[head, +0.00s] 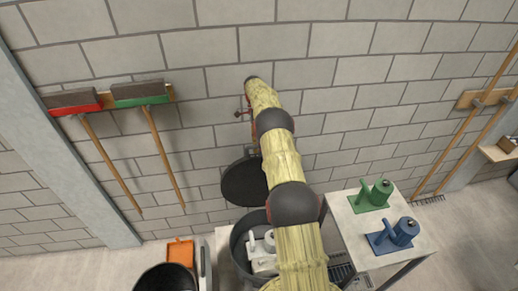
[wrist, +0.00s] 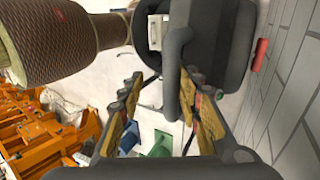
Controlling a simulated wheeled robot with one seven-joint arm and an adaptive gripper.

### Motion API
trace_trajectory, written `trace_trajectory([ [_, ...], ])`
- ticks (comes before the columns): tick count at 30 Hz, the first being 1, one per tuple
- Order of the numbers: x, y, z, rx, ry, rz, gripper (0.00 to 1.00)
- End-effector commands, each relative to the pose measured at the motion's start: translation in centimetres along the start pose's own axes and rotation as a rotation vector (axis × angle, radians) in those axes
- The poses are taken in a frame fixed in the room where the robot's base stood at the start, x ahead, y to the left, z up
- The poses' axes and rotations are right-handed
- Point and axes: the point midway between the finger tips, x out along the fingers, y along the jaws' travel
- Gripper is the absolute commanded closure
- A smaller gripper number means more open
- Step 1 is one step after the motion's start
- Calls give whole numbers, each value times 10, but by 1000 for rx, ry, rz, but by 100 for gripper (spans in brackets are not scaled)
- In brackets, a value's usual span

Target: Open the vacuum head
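A dark round lid, apparently the vacuum head (head: 243,184), stands on edge against the wall, above a dark drum (head: 238,250). A white fitting (head: 263,247) shows in the drum. In the wrist view the dark head (wrist: 225,50) fills the upper right. A curved dark handle bar (wrist: 173,70) runs in front of it. My gripper (wrist: 161,80) is open. The bar appears between its fingertips, closer to the right finger; I cannot tell whether they touch. In the head view my arm hides most of the gripper and part of the lid and drum.
Red (head: 72,101) and green (head: 140,92) brooms hang left. An orange object (head: 180,251) and a black bin (head: 166,279) are at lower left. The block wall is close behind.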

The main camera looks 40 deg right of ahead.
Motion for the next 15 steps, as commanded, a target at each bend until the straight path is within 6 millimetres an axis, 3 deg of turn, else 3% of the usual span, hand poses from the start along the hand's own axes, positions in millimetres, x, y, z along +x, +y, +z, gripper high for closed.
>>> trace_trajectory([
  [15, -7, 2, 0, 0, 0, -5, 67],
])
